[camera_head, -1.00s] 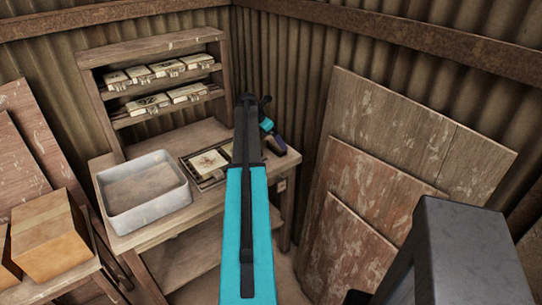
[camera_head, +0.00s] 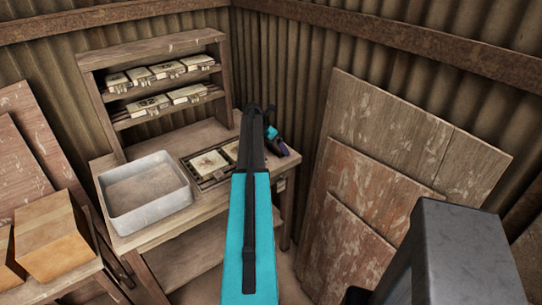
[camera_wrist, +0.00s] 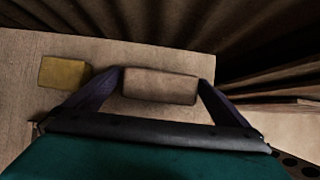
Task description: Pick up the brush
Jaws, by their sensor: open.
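A tan, wood-coloured block, which looks like the brush (camera_wrist: 160,86), lies on the worktop in the wrist view. Its bristles do not show from above. My gripper (camera_wrist: 160,78) is open, with one dark purple finger near each end of the block. The fingertips look close to its ends; I cannot tell whether they touch it. In the head view my gripper (camera_head: 283,151) is over the right end of the bench, partly behind my arm, and the brush is hidden there.
A yellow block (camera_wrist: 64,73) lies just left of my left finger. The bench (camera_head: 170,229) holds a grey tray (camera_head: 146,217) and a dark frame with pale tiles (camera_head: 210,162). A tile shelf (camera_head: 152,46) stands behind. Wooden boards (camera_head: 400,145) lean against the corrugated wall at right.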

